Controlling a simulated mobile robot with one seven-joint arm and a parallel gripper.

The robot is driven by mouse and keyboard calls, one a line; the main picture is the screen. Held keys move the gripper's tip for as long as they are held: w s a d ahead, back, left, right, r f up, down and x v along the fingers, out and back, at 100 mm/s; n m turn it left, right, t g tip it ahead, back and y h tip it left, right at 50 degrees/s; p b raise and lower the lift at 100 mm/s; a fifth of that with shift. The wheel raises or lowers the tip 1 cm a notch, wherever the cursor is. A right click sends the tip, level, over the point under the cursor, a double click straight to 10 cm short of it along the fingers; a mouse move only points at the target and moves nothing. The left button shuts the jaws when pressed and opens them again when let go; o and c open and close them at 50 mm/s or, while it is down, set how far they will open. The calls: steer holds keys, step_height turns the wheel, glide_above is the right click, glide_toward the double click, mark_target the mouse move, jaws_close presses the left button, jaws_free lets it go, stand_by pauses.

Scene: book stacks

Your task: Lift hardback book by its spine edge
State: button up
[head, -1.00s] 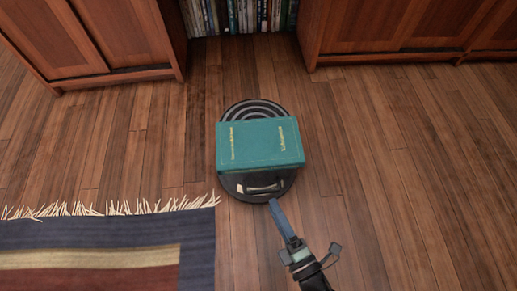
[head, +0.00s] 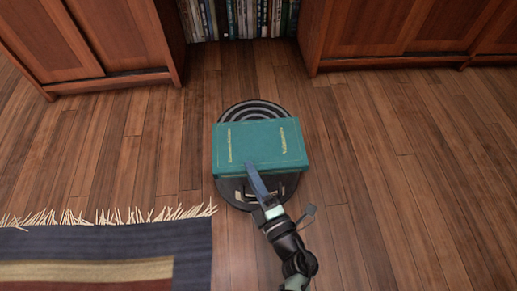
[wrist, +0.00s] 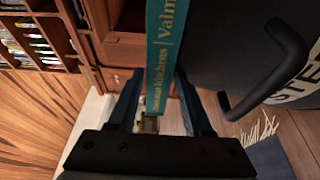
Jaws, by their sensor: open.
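A teal hardback book (head: 260,143) with gold lettering lies flat on a round black stool (head: 252,108) with a ridged top. My gripper (head: 250,168) reaches from the front right to the book's near edge in the head view. In the wrist view, the book's lettered spine (wrist: 165,45) stands in line with the gap between the two dark blue fingers (wrist: 158,78). The fingers are open, one on each side of the spine. I cannot tell whether either finger touches the book.
The stool's dark handle (wrist: 275,65) and pale lettering show beside the fingers in the wrist view. A fringed rug (head: 100,255) lies at the front left. Wooden cabinets (head: 400,35) and a row of books (head: 240,18) stand behind. The floor at right is clear.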

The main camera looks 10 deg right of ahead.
steer(key=shift+w+r, duration=0.15)
steer(key=shift+w, duration=0.05)
steer(key=shift+c, duration=0.2)
jaws_close()
stand_by(0.9)
steer(key=shift+r, duration=0.2)
